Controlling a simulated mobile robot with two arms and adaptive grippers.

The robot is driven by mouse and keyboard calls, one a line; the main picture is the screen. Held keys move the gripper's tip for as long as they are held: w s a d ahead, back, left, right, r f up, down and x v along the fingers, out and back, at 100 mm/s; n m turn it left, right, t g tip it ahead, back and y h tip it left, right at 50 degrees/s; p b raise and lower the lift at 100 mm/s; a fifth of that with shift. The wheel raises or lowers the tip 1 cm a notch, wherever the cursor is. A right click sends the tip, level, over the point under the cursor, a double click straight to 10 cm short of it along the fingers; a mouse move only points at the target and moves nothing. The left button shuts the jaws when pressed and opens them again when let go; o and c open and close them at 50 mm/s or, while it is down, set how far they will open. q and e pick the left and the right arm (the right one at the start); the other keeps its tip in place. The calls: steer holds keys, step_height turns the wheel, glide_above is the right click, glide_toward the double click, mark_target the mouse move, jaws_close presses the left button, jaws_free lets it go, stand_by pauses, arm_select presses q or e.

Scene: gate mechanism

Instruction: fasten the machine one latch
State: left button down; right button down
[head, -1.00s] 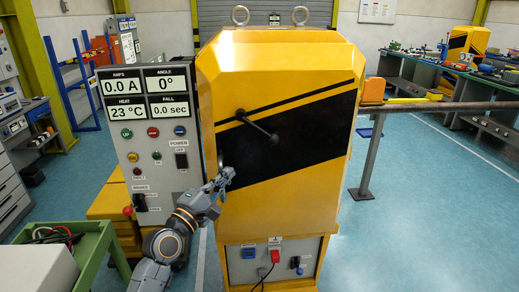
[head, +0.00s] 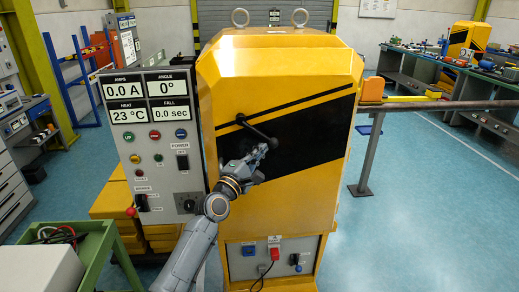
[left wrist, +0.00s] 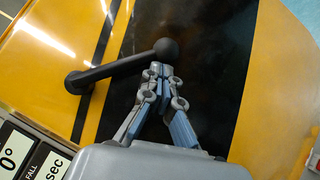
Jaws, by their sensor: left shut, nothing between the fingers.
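The machine (head: 280,85) is a yellow cabinet with a black diagonal band on its front. The latch (head: 258,129) is a black lever on that front; its pivot is at the upper left and its ball knob at the lower right. In the left wrist view the latch (left wrist: 118,67) runs from its pivot at left to the round knob near the fingertips. My left gripper (head: 262,150) is shut and empty, its fingertips just below the knob; I cannot tell whether they touch. It also shows in the left wrist view (left wrist: 160,72). My right gripper is not in view.
A grey control panel (head: 155,190) with readouts and buttons stands left of the machine. A green cart (head: 100,240) is at the lower left. A barrier arm (head: 450,106) extends right from the machine.

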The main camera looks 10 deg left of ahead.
mark_target(271, 142)
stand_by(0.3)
arm_select(q)
steer(key=n+t+b, duration=0.1)
steer(key=b, duration=0.1)
steer(key=d+r+n+t+b, duration=0.1)
steer(key=n+b, duration=0.1)
steer(key=d+n+y+b, duration=0.1)
steer(key=b, duration=0.1)
steer(key=shift+w+d+r+n+t+b, duration=0.15)
steer(key=shift+w+r+n+t+b, duration=0.15)
steer(key=shift+w+t+b, duration=0.1)
steer(key=shift+d+r+n+t, duration=0.2)
steer(key=shift+r+n+t, duration=0.1)
steer(key=shift+n, duration=0.1)
steer(key=shift+d+r+y, duration=0.2)
steer(key=shift+r+y, duration=0.1)
steer(key=shift+r, duration=0.1)
steer(key=shift+w+d+r+p, duration=0.1)
steer(key=shift+d+r+p, duration=0.1)
steer(key=shift+r, duration=0.25)
steer(key=shift+w+d+r+p, duration=0.1)
steer(key=shift+d+r+p, duration=0.1)
steer(key=shift+r, duration=0.2)
